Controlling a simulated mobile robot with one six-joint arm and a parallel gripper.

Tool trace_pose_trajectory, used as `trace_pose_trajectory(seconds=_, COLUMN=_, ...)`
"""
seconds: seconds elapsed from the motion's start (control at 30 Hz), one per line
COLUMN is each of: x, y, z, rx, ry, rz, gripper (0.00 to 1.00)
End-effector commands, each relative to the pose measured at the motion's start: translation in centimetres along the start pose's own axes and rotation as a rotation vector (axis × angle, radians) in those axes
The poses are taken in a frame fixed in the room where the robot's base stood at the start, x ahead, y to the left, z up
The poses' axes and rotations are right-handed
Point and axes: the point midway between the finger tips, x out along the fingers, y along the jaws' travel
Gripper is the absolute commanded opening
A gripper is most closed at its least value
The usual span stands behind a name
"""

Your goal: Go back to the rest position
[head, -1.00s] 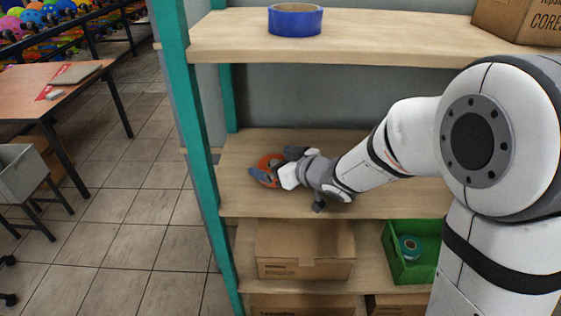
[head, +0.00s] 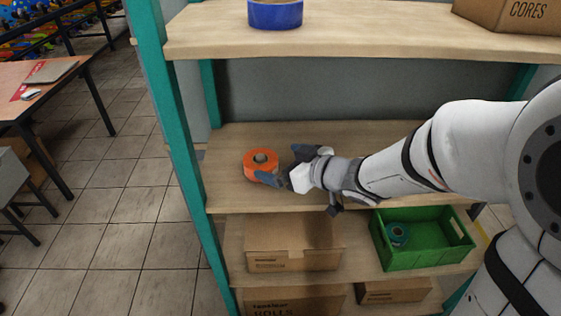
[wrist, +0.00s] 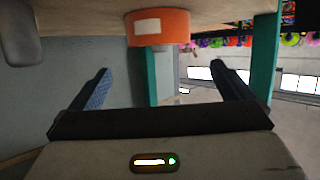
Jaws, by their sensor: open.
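My gripper (head: 291,165) reaches into the middle level of the shelf unit. It is open and empty, just right of an orange tape roll (head: 258,158), with one finger close to the roll's front edge. I cannot tell in the head view whether they touch. The roll lies flat on the middle shelf board (head: 228,190). In the wrist view my two fingers (wrist: 166,90) are spread apart, and the orange roll (wrist: 170,27) with a pale label lies beyond them, outside the grip.
A blue tape roll (head: 275,12) and a cardboard box (head: 510,12) stand on the upper board. A teal post (head: 172,120) rises left of my gripper. Below are a green crate (head: 425,252) with a teal roll (head: 397,234) and a cardboard box (head: 293,245). Open floor (head: 110,215) lies left.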

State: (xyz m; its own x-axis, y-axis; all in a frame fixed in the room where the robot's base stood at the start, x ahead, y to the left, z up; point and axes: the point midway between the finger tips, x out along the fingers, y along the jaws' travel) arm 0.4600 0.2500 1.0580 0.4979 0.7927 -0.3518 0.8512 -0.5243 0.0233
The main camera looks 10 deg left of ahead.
Motion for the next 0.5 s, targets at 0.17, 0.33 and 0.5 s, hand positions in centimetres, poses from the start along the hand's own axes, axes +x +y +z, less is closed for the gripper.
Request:
trace_pose_trajectory(seconds=0.17, x=0.0, y=0.0, z=-0.1, rx=-0.001, ry=0.001, rz=0.000, gripper=1.00)
trace_pose_trajectory(seconds=0.33, x=0.0, y=0.0, z=-0.1, rx=-0.001, ry=0.002, rz=0.000, gripper=1.00)
trace_pose_trajectory(seconds=0.5, x=-2.6, y=4.5, z=0.3, rx=0.009, ry=-0.074, rz=0.217, gripper=1.00)
